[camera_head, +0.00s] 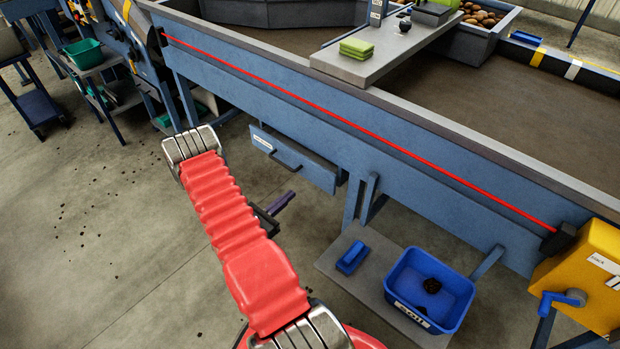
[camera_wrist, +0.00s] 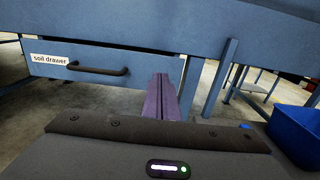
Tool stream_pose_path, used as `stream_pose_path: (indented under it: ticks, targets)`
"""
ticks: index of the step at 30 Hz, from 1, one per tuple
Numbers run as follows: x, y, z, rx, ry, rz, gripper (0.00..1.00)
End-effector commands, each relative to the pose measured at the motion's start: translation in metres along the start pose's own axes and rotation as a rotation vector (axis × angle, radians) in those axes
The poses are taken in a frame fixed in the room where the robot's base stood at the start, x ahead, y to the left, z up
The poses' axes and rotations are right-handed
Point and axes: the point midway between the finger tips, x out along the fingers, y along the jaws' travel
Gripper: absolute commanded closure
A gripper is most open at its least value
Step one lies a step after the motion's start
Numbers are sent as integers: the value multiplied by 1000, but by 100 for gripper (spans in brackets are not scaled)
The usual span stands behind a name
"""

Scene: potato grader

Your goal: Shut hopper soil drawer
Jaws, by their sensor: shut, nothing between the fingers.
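The soil drawer (camera_head: 300,169) is a blue box front under the long blue hopper frame. It has a dark bar handle (camera_head: 285,160) and a white label. In the wrist view the drawer front (camera_wrist: 145,85) shows its "soil drawer" label at left and the handle (camera_wrist: 98,70) left of centre. In the head view the front seems to stand a little out from the frame; how far is unclear. My gripper (camera_head: 291,194) is shut and empty, below and in front of the drawer. In the wrist view its purple fingers (camera_wrist: 160,78) point towards the front's right part; contact is unclear.
A blue leg (camera_head: 352,200) stands right of the drawer. A red cord (camera_head: 350,125) runs along the frame.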

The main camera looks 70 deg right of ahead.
Motion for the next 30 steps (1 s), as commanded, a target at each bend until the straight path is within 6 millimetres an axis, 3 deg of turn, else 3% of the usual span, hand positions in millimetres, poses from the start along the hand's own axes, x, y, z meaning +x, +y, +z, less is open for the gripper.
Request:
stream_pose_path:
  ticks: [8,30]
  targets:
    - [18,-1,0,1,1,-3,100]
    - [125,-1,0,0,0,-3,100]
